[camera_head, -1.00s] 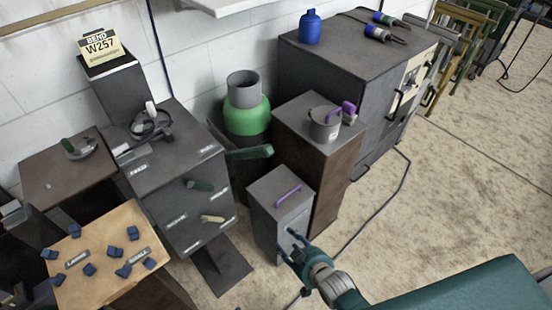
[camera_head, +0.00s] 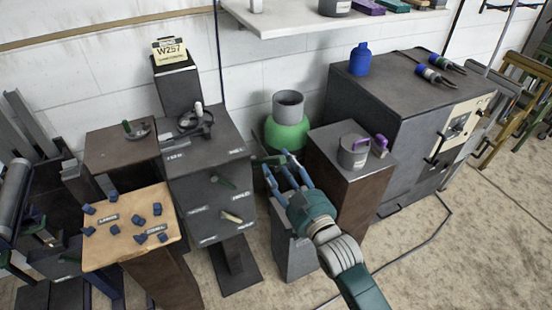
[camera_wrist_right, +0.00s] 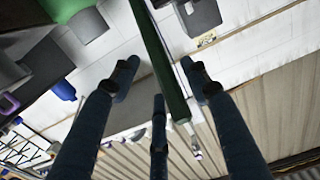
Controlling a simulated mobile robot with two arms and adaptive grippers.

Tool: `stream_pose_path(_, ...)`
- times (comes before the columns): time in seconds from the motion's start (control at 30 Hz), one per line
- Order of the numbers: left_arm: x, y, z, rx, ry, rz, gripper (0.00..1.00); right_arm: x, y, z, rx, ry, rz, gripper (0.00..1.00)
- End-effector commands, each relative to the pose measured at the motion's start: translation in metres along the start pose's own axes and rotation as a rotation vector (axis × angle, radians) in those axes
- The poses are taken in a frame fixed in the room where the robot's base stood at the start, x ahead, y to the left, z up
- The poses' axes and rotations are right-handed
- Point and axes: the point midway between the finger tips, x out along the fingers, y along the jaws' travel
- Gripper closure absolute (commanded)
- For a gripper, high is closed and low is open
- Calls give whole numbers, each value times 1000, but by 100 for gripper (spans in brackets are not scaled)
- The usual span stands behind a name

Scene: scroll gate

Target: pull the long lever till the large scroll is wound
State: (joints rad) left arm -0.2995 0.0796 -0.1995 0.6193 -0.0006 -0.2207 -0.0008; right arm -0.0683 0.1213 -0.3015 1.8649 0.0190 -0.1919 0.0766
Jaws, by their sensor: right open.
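My right gripper (camera_head: 280,169) is open, with its fingers spread, above the small grey box and in front of the green gas cylinder. A long dark green bar, apparently the long lever (camera_wrist_right: 165,70), runs between the spread fingers of the right gripper (camera_wrist_right: 160,88) in the wrist view; I see no grip on it. In the head view the fingers mostly hide that bar. The grey bending stand (camera_head: 205,160) is to the left, with a dark curved fitting (camera_head: 194,121) on top. I cannot make out a large scroll for certain. My left gripper is out of view.
A wooden-topped table (camera_head: 100,258) with several blue blocks stands front left. A brown pedestal (camera_head: 355,195) with a grey mug (camera_head: 353,152) is right of the gripper. A large grey cabinet (camera_head: 400,95) is behind it. Open floor lies front right.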

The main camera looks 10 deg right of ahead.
Motion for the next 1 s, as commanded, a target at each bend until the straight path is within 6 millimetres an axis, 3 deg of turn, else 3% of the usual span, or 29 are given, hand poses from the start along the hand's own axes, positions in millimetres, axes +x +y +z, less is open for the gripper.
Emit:
stream_pose_path(0.2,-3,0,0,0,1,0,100,29,0,-1,0,2,0,54)
stream_pose_path(0.57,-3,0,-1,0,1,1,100,35,0,0,0,0,0,54)
stream_pose_path(0.6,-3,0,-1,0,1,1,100,35,0,0,0,0,0,56)
stream_pose_path(0.83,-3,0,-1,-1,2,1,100,35,0,0,1,0,0,100)
stream_pose_path(1.0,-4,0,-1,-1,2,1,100,35,0,0,1,0,0,100)
